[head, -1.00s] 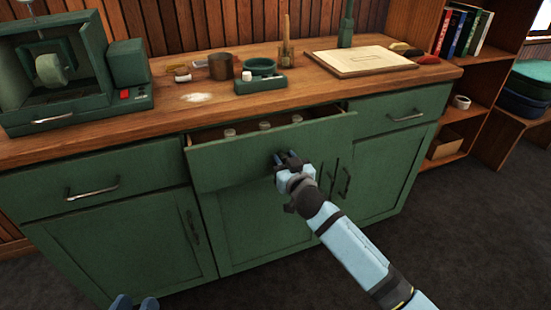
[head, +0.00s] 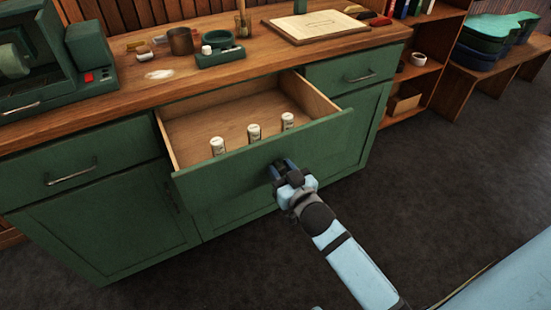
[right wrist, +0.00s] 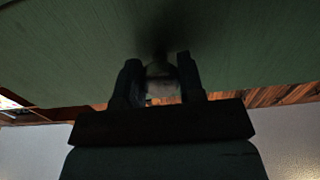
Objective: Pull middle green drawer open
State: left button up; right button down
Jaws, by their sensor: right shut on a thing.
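The middle green drawer (head: 225,167) stands well open in the head view, with its wooden inside showing. Three small white bottles (head: 254,132) stand in it near the front. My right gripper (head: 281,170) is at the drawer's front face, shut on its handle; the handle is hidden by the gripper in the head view. In the right wrist view the fingers (right wrist: 160,82) are close around a pale, dim part of the handle, against the green front (right wrist: 70,50). My left gripper is not in view.
Shut drawers flank the open one. Dark floor (head: 440,180) is clear at the right.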

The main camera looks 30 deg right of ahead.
jog(key=shift+s, duration=0.4)
jog(key=c, duration=0.7)
grip_release()
jog(key=shift+c, duration=0.2)
